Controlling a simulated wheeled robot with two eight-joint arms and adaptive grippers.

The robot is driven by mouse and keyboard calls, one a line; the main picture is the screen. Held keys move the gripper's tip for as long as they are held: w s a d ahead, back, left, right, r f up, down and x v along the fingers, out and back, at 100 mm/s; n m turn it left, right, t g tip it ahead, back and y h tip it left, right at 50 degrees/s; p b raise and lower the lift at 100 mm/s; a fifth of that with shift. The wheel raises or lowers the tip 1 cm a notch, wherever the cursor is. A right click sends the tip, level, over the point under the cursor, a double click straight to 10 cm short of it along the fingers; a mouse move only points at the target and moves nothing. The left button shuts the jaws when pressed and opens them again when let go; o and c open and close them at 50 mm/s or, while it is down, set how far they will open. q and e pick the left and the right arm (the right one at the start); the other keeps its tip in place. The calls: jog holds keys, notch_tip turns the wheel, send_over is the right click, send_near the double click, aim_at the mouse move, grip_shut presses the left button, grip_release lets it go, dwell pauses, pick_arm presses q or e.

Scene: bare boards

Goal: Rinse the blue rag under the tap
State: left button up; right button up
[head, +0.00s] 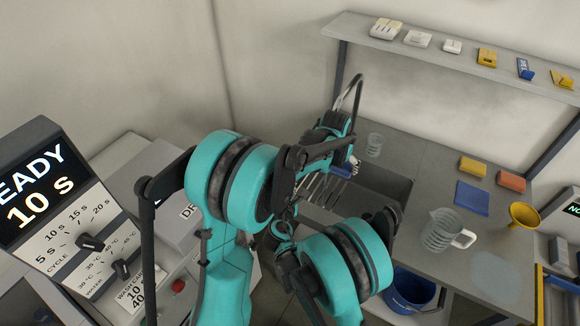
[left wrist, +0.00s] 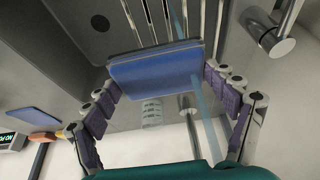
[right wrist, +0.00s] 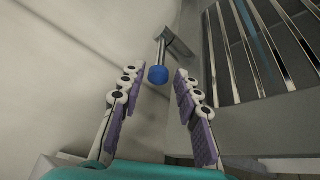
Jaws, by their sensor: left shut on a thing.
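A flat blue rag (left wrist: 155,68) is held between the fingers of my left gripper (left wrist: 158,82), which is shut on it. A pale blue water stream (left wrist: 208,112) lines up with the rag's right part in the left wrist view. In the head view, a bit of the rag (head: 342,172) shows at the sink, below the curved tap (head: 350,90). My right gripper (right wrist: 157,88) is open. A blue round knob (right wrist: 158,75) on a metal stem shows between and beyond its fingers. I cannot tell whether they touch it.
A metal rack (head: 322,190) lies over the sink. On the counter at right are another blue cloth (head: 472,197), yellow and orange sponges, a clear jug (head: 440,232) and a yellow funnel (head: 523,214). A blue bucket (head: 412,288) stands below. A control panel (head: 60,210) is at left.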

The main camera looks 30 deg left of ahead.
jog(key=x, duration=0.6)
grip_shut()
